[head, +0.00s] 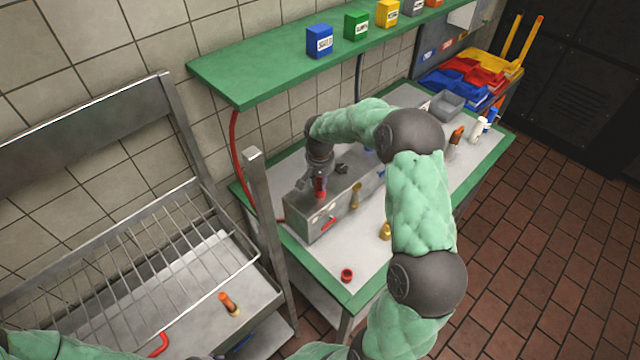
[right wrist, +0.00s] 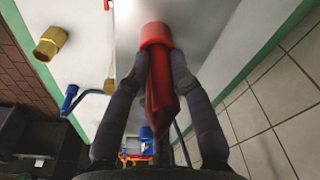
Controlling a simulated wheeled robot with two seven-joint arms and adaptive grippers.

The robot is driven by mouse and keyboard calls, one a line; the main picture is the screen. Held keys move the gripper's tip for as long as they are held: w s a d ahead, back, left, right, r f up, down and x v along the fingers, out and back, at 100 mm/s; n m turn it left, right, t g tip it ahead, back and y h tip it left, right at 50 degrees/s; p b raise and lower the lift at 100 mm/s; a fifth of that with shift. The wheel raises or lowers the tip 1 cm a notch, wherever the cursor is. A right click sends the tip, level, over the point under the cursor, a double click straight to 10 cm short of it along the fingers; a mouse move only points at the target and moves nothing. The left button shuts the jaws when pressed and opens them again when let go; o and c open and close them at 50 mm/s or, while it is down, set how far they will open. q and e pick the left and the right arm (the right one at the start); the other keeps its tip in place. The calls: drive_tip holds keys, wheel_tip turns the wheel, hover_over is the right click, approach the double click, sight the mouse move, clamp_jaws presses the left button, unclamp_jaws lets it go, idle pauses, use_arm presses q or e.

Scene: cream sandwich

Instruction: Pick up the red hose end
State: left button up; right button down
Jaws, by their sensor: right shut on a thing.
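The red hose end (right wrist: 155,36) is a red cylinder with a narrower red part running back between my fingers in the right wrist view. My right gripper (right wrist: 158,75) is shut on it, one dark finger on each side. In the head view the red hose end (head: 320,194) shows just below my right gripper (head: 319,180), over the left end of the grey metal box (head: 312,228) on the bench. I cannot tell whether it touches the box. A red hose (head: 236,150) hangs down the wall behind the bench. My left gripper is not in view.
The green-edged bench (head: 365,270) carries a red ring (head: 347,275), brass fittings (head: 386,231) and, farther right, small bottles (head: 479,127). A green shelf (head: 280,68) with coloured boxes overhangs the back. A steel post (head: 268,215) and wire rack (head: 130,265) stand left.

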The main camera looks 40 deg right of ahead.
drive_tip(key=shift+w+r, duration=0.1)
drive_tip(key=shift+r, duration=0.05)
drive_tip(key=shift+d+r, duration=0.1)
drive_tip(key=shift+r, duration=0.35)
wheel_tip(320, 180, up, 2)
drive_tip(key=shift+r, duration=0.1)
drive_tip(key=s+d+r, duration=0.7)
drive_tip(key=s+r, duration=0.2)
drive_tip(key=s, duration=0.3)
drive_tip(key=shift+r+b, duration=0.35)
drive_tip(key=shift+b, duration=0.05)
drive_tip(key=shift+f, duration=0.1)
